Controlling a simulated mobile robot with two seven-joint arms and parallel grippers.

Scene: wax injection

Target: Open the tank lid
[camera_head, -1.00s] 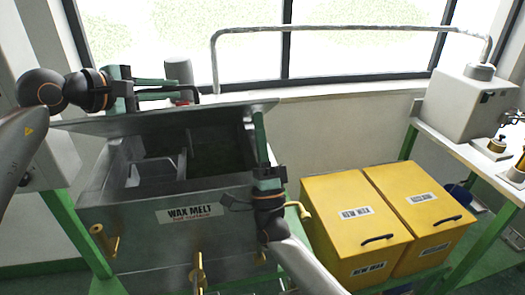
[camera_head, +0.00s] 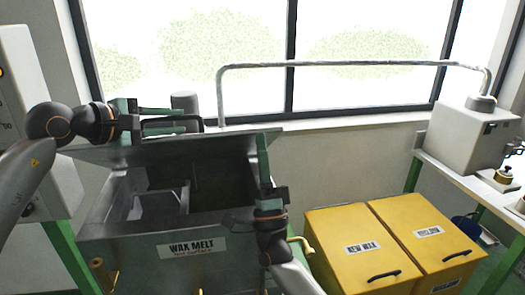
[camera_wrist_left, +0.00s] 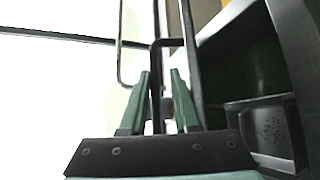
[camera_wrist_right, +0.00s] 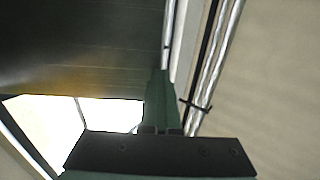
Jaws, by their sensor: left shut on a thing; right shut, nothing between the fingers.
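The grey metal wax melt tank (camera_head: 130,250) stands at the left of the head view, with its inside showing. Its lid (camera_head: 215,145) is raised and tilted up at the back. My left gripper (camera_head: 180,118) is shut on the lid's black handle (camera_head: 150,130), and the left wrist view shows the handle (camera_wrist_left: 156,75) between its green fingers. My right gripper (camera_head: 262,145) is shut and empty at the lid's right end. In the right wrist view its fingertips (camera_wrist_right: 162,75) are beside the lid's dark surface (camera_wrist_right: 80,50); I cannot tell whether they touch.
Two yellow bins (camera_head: 350,260) stand right of the tank. A metal rail (camera_head: 350,64) runs in front of the window behind. A grey machine (camera_head: 465,130) sits on a bench at the right. A grey cabinet (camera_head: 30,130) stands close at the left.

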